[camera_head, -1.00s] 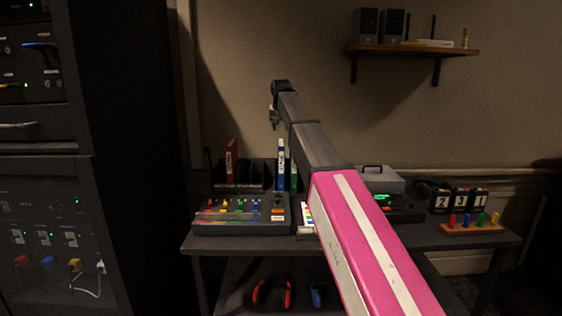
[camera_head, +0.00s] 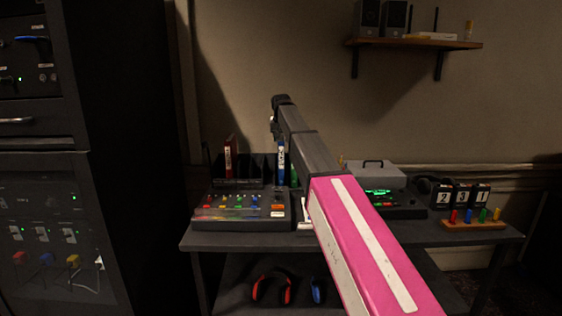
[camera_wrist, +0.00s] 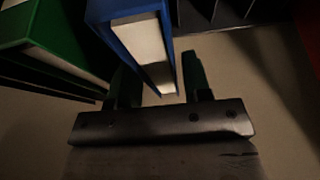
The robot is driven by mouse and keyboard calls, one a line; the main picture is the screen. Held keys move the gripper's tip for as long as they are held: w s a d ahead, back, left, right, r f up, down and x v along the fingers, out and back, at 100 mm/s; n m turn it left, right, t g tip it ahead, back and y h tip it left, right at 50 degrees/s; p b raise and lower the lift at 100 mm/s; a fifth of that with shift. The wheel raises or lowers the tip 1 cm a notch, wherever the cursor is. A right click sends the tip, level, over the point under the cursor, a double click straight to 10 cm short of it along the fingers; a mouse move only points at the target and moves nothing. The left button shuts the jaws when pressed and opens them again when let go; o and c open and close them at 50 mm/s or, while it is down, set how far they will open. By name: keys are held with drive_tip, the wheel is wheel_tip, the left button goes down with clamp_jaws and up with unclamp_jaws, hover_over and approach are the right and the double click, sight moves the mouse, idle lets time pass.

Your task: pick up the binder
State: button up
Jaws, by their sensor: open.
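A blue binder (camera_head: 281,152) stands upright in a dark rack at the back of the desk. In the wrist view the blue binder (camera_wrist: 140,35) shows close up, its pale edge reaching between the two fingers. A green binder (camera_head: 294,173) is just right of it, partly hidden by my arm; in the wrist view the green binder (camera_wrist: 45,45) is at the left. A red binder (camera_head: 229,160) stands farther left in the rack. My gripper (camera_wrist: 160,68) is open around the near end of the blue binder; contact cannot be told. In the head view the fingers are not clear.
The dark rack (camera_head: 257,168) has empty slots between the red and blue binders. A mixing console (camera_head: 240,212) stands in front of it. A grey case (camera_head: 374,175) and number blocks (camera_head: 461,197) are on the right. A tall equipment cabinet (camera_head: 40,170) is at the left.

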drive_tip(key=shift+x, duration=0.8)
drive_tip(key=shift+f, duration=0.25)
clamp_jaws()
